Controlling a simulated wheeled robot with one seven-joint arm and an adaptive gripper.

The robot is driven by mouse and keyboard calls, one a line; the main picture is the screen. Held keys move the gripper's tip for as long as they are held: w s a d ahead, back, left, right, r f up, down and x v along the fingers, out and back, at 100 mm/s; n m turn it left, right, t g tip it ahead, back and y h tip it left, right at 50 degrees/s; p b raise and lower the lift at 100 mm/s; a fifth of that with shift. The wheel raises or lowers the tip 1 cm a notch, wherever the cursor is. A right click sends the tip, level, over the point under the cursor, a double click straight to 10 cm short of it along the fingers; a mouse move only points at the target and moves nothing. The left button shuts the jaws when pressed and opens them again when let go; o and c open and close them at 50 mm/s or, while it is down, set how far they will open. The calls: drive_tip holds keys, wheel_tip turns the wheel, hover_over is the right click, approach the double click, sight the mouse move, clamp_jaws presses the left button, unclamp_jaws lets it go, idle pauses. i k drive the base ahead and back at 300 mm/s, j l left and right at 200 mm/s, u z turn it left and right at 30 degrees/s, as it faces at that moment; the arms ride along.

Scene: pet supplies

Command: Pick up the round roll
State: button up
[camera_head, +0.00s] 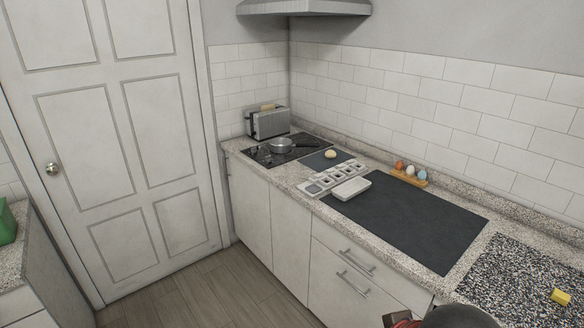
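The round roll (330,154) is small, pale and tan. It sits on a small dark grey mat (316,163) on the counter, right of the stove and behind a row of white compartments. My gripper's fingers do not show.
A pan (282,145) sits on the black stove, with a toaster (268,123) behind it. The white compartment row (318,187) and a white dish (351,189) stand in front of the roll. A wooden egg holder (408,178) stands by the wall. The large dark mat (410,220) is mostly bare.

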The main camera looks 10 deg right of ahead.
sight(330, 155)
drive_tip(key=i+j+z, duration=0.5)
drive_tip(key=i, duration=0.15)
drive_tip(key=i+j+z, duration=0.1)
drive_tip(key=z, duration=0.3)
drive_tip(key=j+z, duration=0.2)
drive_tip(key=z, duration=0.25)
drive_tip(key=i+j+z, duration=0.1)
drive_tip(key=j+z, duration=0.15)
drive_tip(key=z, duration=0.15)
drive_tip(key=j+z, duration=0.25)
drive_tip(key=j, duration=0.7)
drive_tip(key=j+z, duration=0.25)
drive_tip(key=j, duration=0.7)
drive_tip(key=j+z, duration=0.25)
drive_tip(key=j, duration=0.65)
drive_tip(key=i+j, duration=0.1)
drive_tip(key=j, duration=1.2)
drive_tip(key=i, duration=0.05)
